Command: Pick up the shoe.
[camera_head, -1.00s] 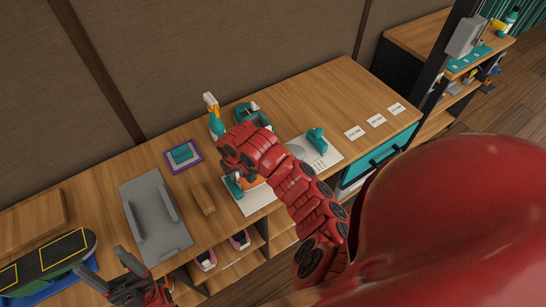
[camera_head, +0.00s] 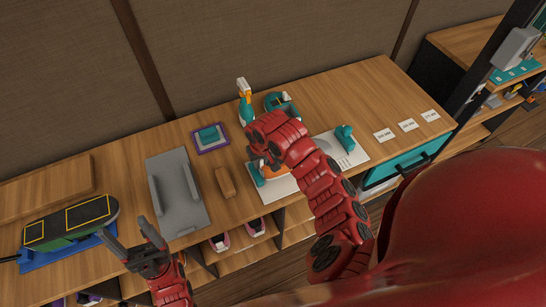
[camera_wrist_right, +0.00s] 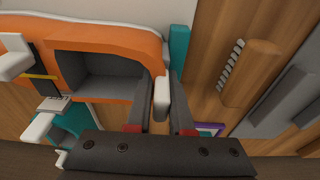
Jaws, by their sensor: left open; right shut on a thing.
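The orange shoe (camera_head: 276,172) with a grey lining sits on a white mat (camera_head: 282,190) on the wooden bench, mostly hidden under my right gripper (camera_head: 260,160). In the right wrist view the shoe (camera_wrist_right: 112,38) fills the upper left, its dark opening facing the camera. My right gripper (camera_wrist_right: 160,105) is shut on a white-edged part at the end of that opening, which looks like the heel. I cannot tell whether the shoe is clear of the mat. My left gripper (camera_head: 128,232) is open and empty by the bench's front edge.
A teal block (camera_head: 255,174) stands beside the shoe, and a teal clamp-like item (camera_head: 345,137) is on the mat's right. Pink-and-white shoes (camera_head: 255,226) sit on the shelf below.

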